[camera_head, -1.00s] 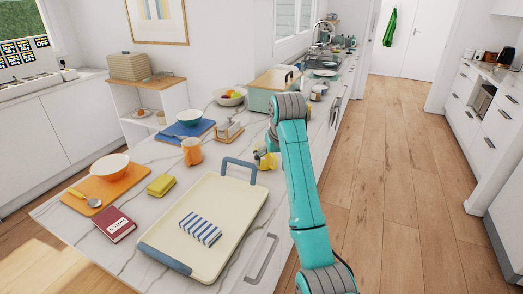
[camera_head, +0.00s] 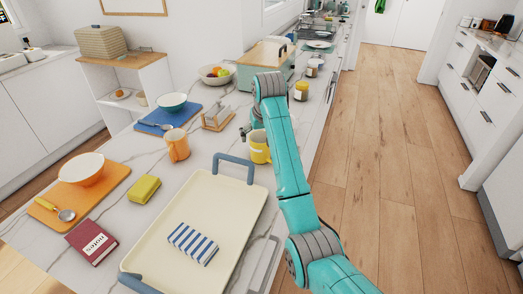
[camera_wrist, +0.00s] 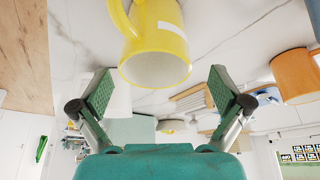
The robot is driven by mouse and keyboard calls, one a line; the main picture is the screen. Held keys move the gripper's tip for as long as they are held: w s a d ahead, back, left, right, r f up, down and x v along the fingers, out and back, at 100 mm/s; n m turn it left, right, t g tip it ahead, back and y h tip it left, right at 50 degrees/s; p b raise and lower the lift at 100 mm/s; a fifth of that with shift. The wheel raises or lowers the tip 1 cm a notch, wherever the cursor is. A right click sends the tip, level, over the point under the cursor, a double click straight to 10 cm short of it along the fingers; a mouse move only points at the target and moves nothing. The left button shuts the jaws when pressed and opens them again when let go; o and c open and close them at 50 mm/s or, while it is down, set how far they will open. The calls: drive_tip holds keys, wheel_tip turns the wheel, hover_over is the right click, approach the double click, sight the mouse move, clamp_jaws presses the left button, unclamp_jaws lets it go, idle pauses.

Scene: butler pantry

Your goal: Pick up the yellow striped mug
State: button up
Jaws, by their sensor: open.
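The yellow mug (camera_head: 260,147) with a pale band stands on the marble counter beyond the tray, partly hidden by my arm in the head view. In the wrist view the mug (camera_wrist: 157,50) appears upside down, its rim facing my gripper and its handle at the upper left. My gripper (camera_wrist: 160,75) is open, with one finger to each side of the mug's rim in that view. The mug is ahead of the fingers, and I see no contact. In the head view the gripper is mostly hidden behind my arm.
An orange mug (camera_head: 177,145) stands left of the yellow one. A wooden rack (camera_head: 217,119) is behind it. A cream tray (camera_head: 225,225) with blue handles lies in front, holding a striped cloth (camera_head: 192,243). A jar (camera_head: 301,91) and a green bin (camera_head: 267,60) stand farther back.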

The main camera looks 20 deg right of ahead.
drive_tip(key=shift+s+d+x, duration=0.1)
drive_tip(key=shift+s+x, duration=0.05)
drive_tip(key=shift+x, duration=1.2)
drive_tip(key=shift+s+d+x, duration=0.1)
drive_tip(key=shift+d+x, duration=0.05)
drive_tip(key=shift+x, duration=1.25)
drive_tip(key=shift+f, duration=0.1)
drive_tip(key=c, duration=1.4)
